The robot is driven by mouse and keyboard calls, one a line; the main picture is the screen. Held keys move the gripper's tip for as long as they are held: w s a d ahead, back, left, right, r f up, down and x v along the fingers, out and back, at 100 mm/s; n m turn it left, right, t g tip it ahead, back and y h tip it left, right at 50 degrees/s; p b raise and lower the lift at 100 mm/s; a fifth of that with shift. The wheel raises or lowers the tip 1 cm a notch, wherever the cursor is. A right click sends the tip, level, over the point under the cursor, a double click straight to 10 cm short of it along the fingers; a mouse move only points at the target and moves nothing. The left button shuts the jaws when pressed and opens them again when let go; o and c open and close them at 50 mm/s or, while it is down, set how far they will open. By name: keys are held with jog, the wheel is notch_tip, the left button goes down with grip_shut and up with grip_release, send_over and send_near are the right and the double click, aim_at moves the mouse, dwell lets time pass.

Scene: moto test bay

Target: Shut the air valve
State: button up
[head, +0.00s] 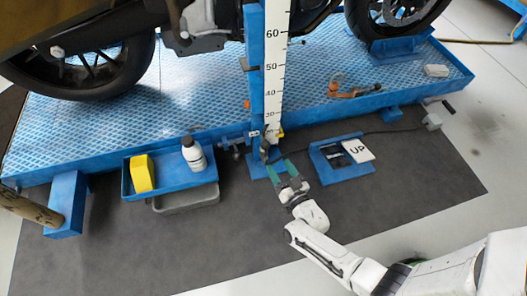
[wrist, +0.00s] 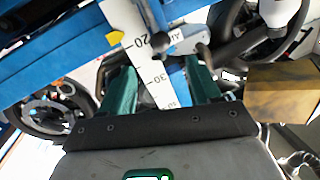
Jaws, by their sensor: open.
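The air valve (wrist: 184,45) shows in the wrist view as a dark grey knob and lever. It is on a blue post (wrist: 155,18) beside a partly covered label that seems to read AIR. In the head view the valve (head: 265,146) is small and dark, low on the post, and its lever angle is hard to tell. My gripper (head: 273,170) is just below and in front of it. In the wrist view my gripper (wrist: 161,78) has its green fingers apart, with the valve beyond the tips. I see nothing held, and contact is not visible.
A white height scale (head: 274,70) runs along the post, with a yellow pointer (wrist: 115,38). A blue tray (head: 172,183) with a yellow block (head: 142,174) and a white bottle (head: 193,154) is left. A blue pedal frame (head: 341,172) with an UP plate (head: 358,150) is right.

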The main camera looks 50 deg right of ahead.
aim_at(268, 147)
jog(key=shift+b+x, duration=2.25)
jog(key=shift+x, duration=2.7)
grip_shut()
